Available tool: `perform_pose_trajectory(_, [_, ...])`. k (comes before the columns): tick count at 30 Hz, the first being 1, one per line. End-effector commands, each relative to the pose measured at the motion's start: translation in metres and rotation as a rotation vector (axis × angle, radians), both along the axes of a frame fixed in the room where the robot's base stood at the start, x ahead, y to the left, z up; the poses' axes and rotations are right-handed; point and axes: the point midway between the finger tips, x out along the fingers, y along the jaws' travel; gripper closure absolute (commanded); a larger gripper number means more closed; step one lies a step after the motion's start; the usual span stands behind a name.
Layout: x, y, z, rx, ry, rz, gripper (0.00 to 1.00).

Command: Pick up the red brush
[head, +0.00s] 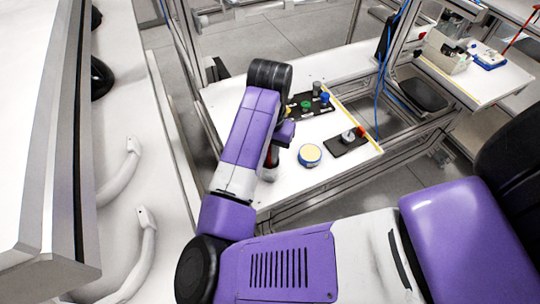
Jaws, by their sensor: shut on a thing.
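My gripper (271,152) points down over the white table, mostly hidden behind my purple forearm, so its fingers do not show clearly. A small red piece (271,159) shows right at it, just above a whitish part at the table's near left side. This red piece appears to be the red brush, and my gripper appears shut on it. The rest of the brush is hidden. I cannot tell whether it touches the table.
On the white table (225,101) are a dark tray (322,110) with green and blue pieces, a round blue-rimmed yellow-topped thing (310,155), and a dark plate (338,148) with grey and orange-red pieces. Metal frame posts stand behind. The table's front right is clear.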

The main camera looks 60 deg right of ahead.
Motion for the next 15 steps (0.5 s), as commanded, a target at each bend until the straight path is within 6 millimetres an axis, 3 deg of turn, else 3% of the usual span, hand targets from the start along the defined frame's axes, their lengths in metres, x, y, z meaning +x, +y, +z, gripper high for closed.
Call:
perform_pose_trajectory(8, [0.001,-0.001,0.02,-0.002,-0.002,0.0,1.0])
perform_pose_trajectory(15, [0.002,0.001,0.077,0.002,-0.009,-0.004,1.0])
